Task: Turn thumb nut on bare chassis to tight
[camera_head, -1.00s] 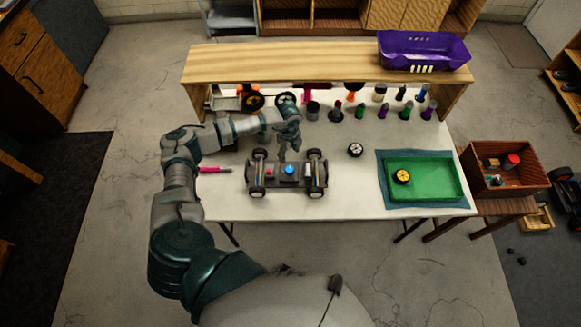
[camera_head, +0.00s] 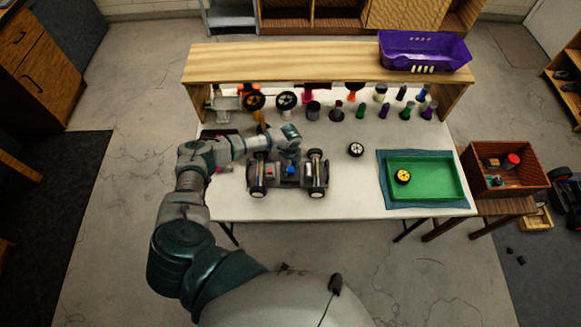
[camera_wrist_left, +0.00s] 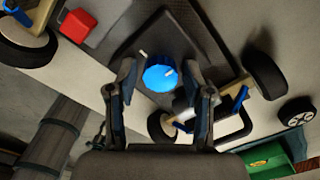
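The bare chassis (camera_head: 300,183) stands on its wheels on the white table, below the wooden shelf. My left gripper (camera_wrist_left: 165,90) is over the chassis, pointing down. Its two fingers are apart, one on each side of the nut as seen in the left wrist view, with visible gaps. I cannot tell how far above the nut the tips are. In the head view my left gripper (camera_head: 289,158) partly covers the chassis. My right gripper is not in view.
A red block (camera_wrist_left: 77,25) sits on the chassis near the nut. A loose wheel (camera_head: 356,149) lies right of the chassis, and a green tray (camera_head: 440,180) holds a yellow-hubbed wheel. Several coloured items stand along the back under the shelf (camera_head: 320,57).

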